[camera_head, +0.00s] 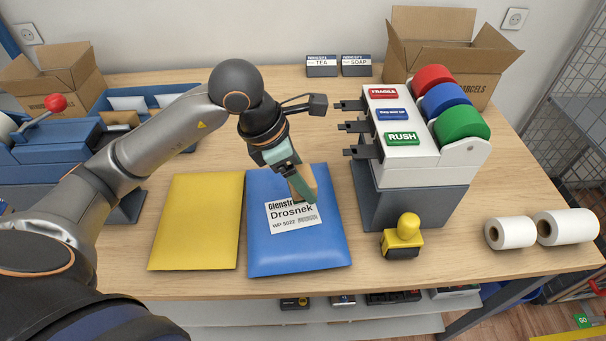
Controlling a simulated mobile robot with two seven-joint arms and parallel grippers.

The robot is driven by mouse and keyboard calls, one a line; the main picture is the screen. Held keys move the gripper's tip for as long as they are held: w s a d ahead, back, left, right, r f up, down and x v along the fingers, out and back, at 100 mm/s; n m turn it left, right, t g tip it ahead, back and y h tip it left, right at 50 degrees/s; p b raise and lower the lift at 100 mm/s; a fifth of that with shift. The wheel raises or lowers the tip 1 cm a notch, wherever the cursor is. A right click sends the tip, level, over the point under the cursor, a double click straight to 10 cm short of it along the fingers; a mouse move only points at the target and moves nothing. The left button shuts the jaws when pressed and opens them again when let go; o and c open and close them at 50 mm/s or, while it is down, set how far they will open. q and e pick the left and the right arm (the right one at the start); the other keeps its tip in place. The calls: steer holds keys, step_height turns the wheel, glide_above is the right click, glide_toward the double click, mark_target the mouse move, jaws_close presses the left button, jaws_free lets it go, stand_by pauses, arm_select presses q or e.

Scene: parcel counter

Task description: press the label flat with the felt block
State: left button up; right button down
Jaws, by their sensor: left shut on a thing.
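A blue parcel envelope (298,251) lies flat on the counter. A white label (289,222) with black print, "Glenstr...", "Drosnek" and "WP 502Z", sits on its upper middle part, slightly turned. My left gripper (296,181) comes in from the upper left and is shut on the felt block (308,180), tan with a green face. The block is tilted over the label's upper right corner and hides part of the first line. I cannot tell whether the block touches the label. My right gripper is not in view.
A yellow envelope (196,223) lies left of the blue one. A dispenser (412,156) with red, blue and green rolls stands to the right. Open boxes (443,55) stand behind.

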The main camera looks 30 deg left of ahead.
mark_target(310, 209)
arm_select(q)
steer(key=shift+w, duration=0.15)
steer(key=shift+f, duration=0.2)
steer(key=shift+f+b, duration=1.95)
steer(key=shift+f, duration=0.8)
steer(key=shift+f+b, duration=0.65)
steer(key=shift+b, duration=0.05)
steer(key=shift+r, duration=0.15)
step_height(310, 209, up, 6)
steer(key=p, duration=0.4)
steer(key=shift+p, duration=0.3)
